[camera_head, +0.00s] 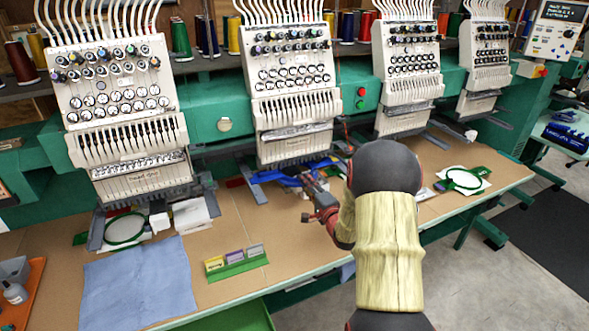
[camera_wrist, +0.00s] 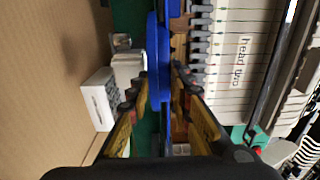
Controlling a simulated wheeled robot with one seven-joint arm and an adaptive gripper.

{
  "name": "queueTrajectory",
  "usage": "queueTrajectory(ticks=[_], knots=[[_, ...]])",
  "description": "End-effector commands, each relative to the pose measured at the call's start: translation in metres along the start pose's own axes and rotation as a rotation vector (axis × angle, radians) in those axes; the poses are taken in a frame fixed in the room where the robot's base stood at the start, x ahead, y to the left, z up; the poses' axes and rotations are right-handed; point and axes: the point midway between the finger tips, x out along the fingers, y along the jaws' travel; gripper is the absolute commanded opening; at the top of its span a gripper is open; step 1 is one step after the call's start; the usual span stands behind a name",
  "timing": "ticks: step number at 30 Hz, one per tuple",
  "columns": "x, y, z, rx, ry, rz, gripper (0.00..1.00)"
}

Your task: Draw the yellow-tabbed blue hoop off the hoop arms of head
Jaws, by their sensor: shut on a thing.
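The blue hoop (camera_head: 290,181) is below the second embroidery head (camera_head: 293,90), by its grey hoop arms (camera_head: 254,188). In the wrist view the blue hoop (camera_wrist: 159,55) runs as a narrow upright band between my fingers. My gripper (camera_head: 318,196) reaches in from the front right; in the wrist view my gripper (camera_wrist: 158,92) is closed on the hoop. A head label reading "head two" (camera_wrist: 241,62) shows at the right of the wrist view. I cannot make out the yellow tab. My arm hides part of the hoop area, and I cannot tell whether the hoop still touches its arms.
A green hoop (camera_head: 125,229) lies under the left head, beside a white box (camera_head: 191,215). A green rack (camera_head: 238,267) with coloured labels and a blue cloth (camera_head: 138,288) lie in front. Another green hoop (camera_head: 464,179) is at right. Brown tabletop (camera_head: 285,240) is clear before the second head.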

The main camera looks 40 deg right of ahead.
Motion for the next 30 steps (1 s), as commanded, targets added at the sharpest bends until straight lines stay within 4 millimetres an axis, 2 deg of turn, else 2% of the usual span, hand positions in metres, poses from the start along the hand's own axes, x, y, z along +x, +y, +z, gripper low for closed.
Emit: queueTrajectory(ticks=[11,30], knots=[[-0.001,0.000,0.000,0.000,0.000,0.001,0.00],[-0.029,0.000,0.000,0.000,0.000,0.000,0.00]])
